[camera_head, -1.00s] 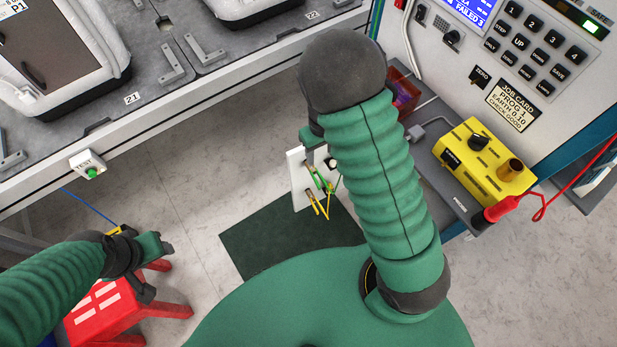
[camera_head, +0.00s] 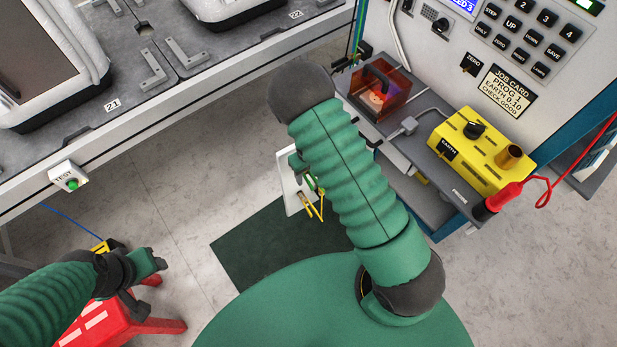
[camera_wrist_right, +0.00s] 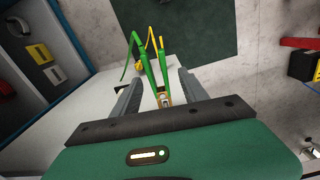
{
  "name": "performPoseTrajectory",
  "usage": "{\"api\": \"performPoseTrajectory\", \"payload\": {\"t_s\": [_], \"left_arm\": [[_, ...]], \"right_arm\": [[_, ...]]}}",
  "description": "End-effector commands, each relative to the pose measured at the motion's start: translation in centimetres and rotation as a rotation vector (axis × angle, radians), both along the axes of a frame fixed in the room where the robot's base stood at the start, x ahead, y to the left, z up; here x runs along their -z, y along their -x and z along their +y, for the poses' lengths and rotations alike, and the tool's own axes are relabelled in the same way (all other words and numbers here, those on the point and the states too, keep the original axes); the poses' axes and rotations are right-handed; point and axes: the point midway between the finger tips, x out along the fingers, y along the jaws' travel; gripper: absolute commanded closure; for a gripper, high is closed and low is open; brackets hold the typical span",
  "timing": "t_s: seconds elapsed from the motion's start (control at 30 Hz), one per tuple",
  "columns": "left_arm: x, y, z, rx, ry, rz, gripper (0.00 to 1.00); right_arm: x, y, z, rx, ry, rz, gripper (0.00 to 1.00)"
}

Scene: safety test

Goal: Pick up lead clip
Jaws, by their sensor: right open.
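The lead clip, green and yellow, shows in the right wrist view (camera_wrist_right: 151,72), its brass-coloured end nearest me. My right gripper (camera_wrist_right: 158,84) is open, with one dark finger on each side of the clip. The clip lies between the fingers, and I see no clear contact. In the head view this gripper is mostly behind my forearm. My left gripper (camera_head: 148,284) is at the lower left above a red stool (camera_head: 115,325), and its jaw gap is unclear.
A dark green mat (camera_head: 240,245) lies on the floor. At right, a grey shelf (camera_head: 440,180) carries a yellow box (camera_head: 480,150), a red probe (camera_head: 503,197) and a translucent red box (camera_head: 380,92). A workbench with a TEST button box (camera_head: 68,176) runs along the left.

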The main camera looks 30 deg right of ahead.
Motion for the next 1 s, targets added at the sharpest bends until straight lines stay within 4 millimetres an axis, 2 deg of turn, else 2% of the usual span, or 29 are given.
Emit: {"api": "performPoseTrajectory", "payload": {"t_s": [0.07,0.4,0.77,1.0], "left_arm": [[0.0,0.0,0.0,0.000,0.000,0.000,0.52],[0.0,0.0,0.0,0.000,0.000,0.000,0.52],[-0.2,0.0,0.0,0.000,0.000,0.000,0.52],[-1.3,0.0,0.0,0.000,0.000,0.000,0.52]], "right_arm": [[0.0,0.0,0.0,0.000,0.000,0.000,0.55],[0.0,0.0,0.0,0.000,0.000,0.001,1.00],[-0.5,0.0,0.0,0.000,0.000,0.000,1.00],[-3.4,-0.1,0.0,0.000,0.000,-0.002,1.00]]}}
